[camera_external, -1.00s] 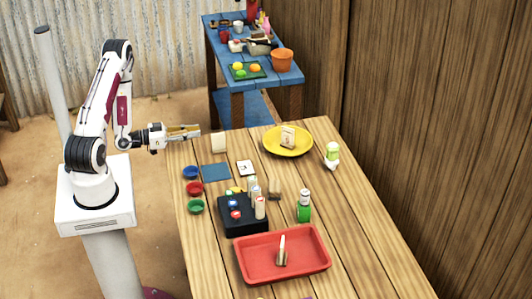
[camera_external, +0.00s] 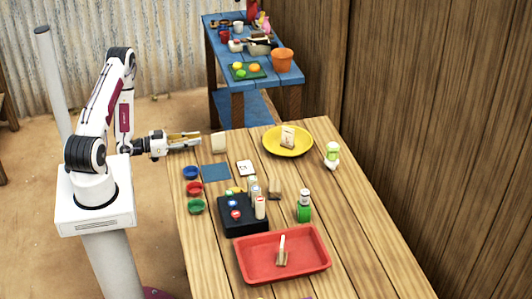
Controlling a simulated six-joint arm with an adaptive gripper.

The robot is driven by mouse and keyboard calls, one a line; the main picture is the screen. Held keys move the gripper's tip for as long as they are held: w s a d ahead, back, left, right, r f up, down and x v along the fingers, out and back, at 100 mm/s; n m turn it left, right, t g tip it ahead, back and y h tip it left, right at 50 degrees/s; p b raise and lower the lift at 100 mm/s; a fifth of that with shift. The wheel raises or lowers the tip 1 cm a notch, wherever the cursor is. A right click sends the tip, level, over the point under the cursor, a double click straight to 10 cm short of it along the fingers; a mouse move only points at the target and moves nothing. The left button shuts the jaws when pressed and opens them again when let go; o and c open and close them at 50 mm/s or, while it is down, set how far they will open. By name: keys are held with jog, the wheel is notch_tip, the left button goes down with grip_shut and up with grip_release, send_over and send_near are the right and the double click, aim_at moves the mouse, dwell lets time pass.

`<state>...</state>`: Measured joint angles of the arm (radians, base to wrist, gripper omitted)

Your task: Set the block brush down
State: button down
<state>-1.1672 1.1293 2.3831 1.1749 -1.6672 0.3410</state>
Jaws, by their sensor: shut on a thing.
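My gripper (camera_external: 186,140) is at the left edge of the wooden table, its fingers pointing right. It is shut on a slim tan and brown thing, which I take for the block brush (camera_external: 184,135); it is small and partly hidden by the fingers. The brush is held roughly level, just left of an upright beige block (camera_external: 218,143). I cannot tell how high it is above the table.
A blue square mat (camera_external: 215,172) and small blue, red and green bowls (camera_external: 191,173) lie close by. A black organizer (camera_external: 243,226), red tray (camera_external: 262,274), green-based bottle (camera_external: 304,207) and yellow plate (camera_external: 272,150) also stand on the table (camera_external: 360,225).

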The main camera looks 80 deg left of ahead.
jog(key=shift+f, duration=0.8)
jog(key=shift+f, duration=0.15)
jog(key=c, duration=1.8)
grip_release()
jog(key=shift+o, duration=0.2)
jog(key=s, duration=1.2)
jog(key=shift+r, duration=0.25)
jog(key=o, duration=0.8)
jog(key=shift+c, duration=0.2)
